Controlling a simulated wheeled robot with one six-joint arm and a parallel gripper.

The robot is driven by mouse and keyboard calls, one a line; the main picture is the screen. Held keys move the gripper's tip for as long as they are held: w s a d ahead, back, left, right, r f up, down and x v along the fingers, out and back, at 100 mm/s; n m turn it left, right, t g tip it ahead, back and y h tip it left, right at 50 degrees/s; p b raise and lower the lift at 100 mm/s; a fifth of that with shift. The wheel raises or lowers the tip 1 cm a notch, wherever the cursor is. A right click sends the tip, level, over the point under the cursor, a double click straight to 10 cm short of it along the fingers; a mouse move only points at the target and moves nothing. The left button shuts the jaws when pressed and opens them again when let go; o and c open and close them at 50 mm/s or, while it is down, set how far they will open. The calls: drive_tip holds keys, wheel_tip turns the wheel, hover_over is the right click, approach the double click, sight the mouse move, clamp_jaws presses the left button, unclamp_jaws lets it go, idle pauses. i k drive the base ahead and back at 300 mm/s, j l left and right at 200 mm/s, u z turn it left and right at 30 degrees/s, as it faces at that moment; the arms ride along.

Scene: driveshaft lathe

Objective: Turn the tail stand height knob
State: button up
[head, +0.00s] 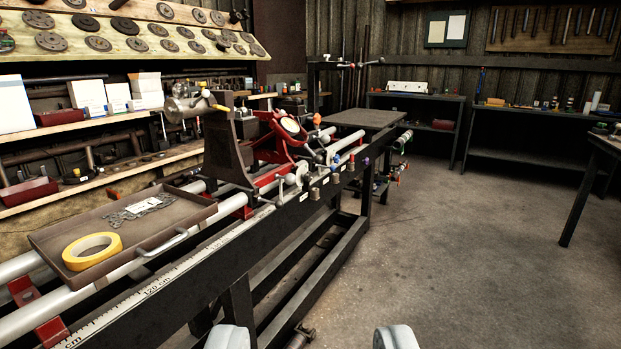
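The lathe (185,278) stands along the left, with a dark upright stand (226,152) on its rails that looks like the tail stand. A metal cylinder with a yellow-tipped handle (190,106) sits at the top of this stand. Small knobs (314,193) in several colours line the front rail, with a round white wheel (279,190) near them. I cannot tell which knob sets the tail stand height. My gripper (312,338) shows as two pale fingertips at the bottom edge, wide apart with nothing between them. It is well short of the lathe's knobs.
A brown tray (165,232) on the near rails holds a roll of yellow tape (92,251) and flat metal parts. Red machinery (285,140) stands beyond the stand. Shelves line the left wall, benches (535,150) the back. The concrete floor (455,265) at right is clear.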

sight(309, 176)
drive_tip(key=i+u, duration=0.5)
drive_tip(key=i+l+u, duration=0.2)
drive_tip(key=i+u, duration=0.3)
drive_tip(key=i, duration=0.15)
